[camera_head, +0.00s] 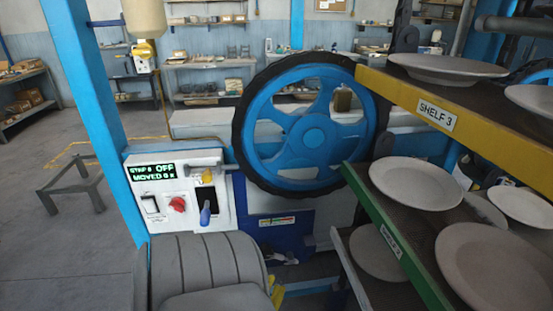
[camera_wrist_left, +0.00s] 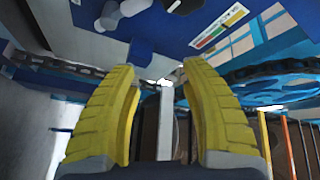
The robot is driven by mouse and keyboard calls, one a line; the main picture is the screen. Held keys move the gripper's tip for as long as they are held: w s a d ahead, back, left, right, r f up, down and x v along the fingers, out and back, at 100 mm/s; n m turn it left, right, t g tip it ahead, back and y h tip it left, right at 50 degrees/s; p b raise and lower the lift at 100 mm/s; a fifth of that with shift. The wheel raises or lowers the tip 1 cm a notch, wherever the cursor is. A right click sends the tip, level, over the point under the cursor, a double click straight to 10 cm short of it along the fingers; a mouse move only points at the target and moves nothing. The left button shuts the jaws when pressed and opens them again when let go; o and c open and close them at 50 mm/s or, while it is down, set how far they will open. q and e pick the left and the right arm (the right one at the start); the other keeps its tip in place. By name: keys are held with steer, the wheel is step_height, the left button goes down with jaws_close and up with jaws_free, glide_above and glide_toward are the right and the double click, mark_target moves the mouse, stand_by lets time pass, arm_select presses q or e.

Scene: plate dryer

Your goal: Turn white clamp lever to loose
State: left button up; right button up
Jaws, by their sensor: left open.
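My left gripper (camera_head: 275,290) shows in the head view only as a bit of yellow finger at the bottom, below the blue panel under the big wheel. In the left wrist view its two yellow fingers (camera_wrist_left: 160,110) are apart. A narrow pale upright bar (camera_wrist_left: 166,125) shows between them. It may be the white clamp lever, but I cannot tell for sure, nor whether the fingers touch it. In the head view I cannot clearly make out the clamp lever. My right gripper is not in view.
A white control panel (camera_head: 142,185) reads OFF and carries a red knob (camera_head: 177,203) and a blue-handled lever (camera_head: 205,212). A big blue wheel (camera_head: 300,150) stands behind. A rack with several plates (camera_head: 418,185) fills the right.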

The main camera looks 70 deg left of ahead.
mark_target(278, 256)
arm_select(q)
steer(key=w+a+f+n+g, duration=0.1)
steer(key=w+a+n+g, duration=0.1)
steer(key=n, duration=0.7)
steer(key=w+a+f+n+g, duration=0.1)
steer(key=w+a+n+g, duration=0.2)
steer(key=a+n, duration=0.4)
steer(key=w+a+f+n+g+y, duration=0.1)
steer(key=a+n+g, duration=0.3)
steer(key=n, duration=0.9)
steer(key=shift+w+a+f+g, duration=0.15)
steer(key=shift+w+a+f, duration=0.05)
steer(key=shift+w, duration=0.25)
steer(key=shift+w+a+f+g, duration=0.15)
steer(key=shift+w, duration=0.25)
jaws_close()
